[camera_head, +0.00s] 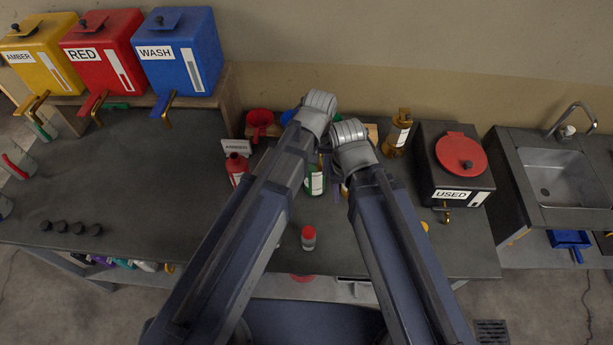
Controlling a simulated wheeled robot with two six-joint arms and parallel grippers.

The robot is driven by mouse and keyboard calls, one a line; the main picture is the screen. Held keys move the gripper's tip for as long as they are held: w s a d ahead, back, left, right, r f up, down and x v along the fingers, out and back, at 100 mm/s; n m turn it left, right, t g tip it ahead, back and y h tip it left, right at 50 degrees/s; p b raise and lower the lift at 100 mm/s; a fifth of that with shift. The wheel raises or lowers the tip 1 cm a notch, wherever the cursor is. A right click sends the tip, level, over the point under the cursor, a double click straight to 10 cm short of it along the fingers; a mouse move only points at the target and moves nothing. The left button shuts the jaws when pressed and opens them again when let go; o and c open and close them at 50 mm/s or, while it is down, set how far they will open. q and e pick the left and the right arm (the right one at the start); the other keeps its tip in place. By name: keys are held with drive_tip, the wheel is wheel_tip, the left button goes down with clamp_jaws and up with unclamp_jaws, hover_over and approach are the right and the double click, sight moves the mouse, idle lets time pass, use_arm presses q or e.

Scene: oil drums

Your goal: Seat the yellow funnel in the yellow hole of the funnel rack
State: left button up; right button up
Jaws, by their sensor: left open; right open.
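The funnel rack (372,132) is a wooden piece at the back of the bench, mostly hidden behind my wrists. A red funnel (260,118) stands at its left end, and a blue one (287,117) shows partly beside my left wrist. I cannot make out the yellow funnel or the yellow hole for certain. A small yellow thing (424,227) shows at the right edge of my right forearm; I cannot tell what it is. My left gripper (319,108) is over the rack, open. My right gripper (351,147) is just in front of it, open. Their fingertips are hidden.
Amber (35,50), red (100,50) and blue wash (178,52) drums stand back left. A black used-oil drum (452,170) stands right. Bottles (237,168), (315,180), (308,237) and a brass can (397,133) are near my arms. The left bench is mostly clear.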

use_arm(q)
drive_tip(key=w, duration=0.2)
drive_tip(key=shift+w+d+r, duration=0.1)
drive_tip(key=shift+w+r, duration=0.15)
drive_tip(key=shift+w, duration=0.15)
use_arm(e)
drive_tip(key=a+n, duration=0.2)
drive_tip(key=shift+s+a+r+n, duration=0.15)
drive_tip(key=shift+a+r+n, duration=0.05)
drive_tip(key=shift+r+n, duration=0.15)
drive_tip(key=shift+f, duration=0.1)
use_arm(q)
wheel_tip(320, 180, down, 8)
drive_tip(key=b, duration=0.7)
use_arm(e)
wheel_tip(320, 180, down, 8)
drive_tip(key=shift+r, duration=0.2)
use_arm(q)
drive_tip(key=shift+r, duration=0.15)
drive_tip(key=shift+c, duration=0.2)
clamp_jaws()
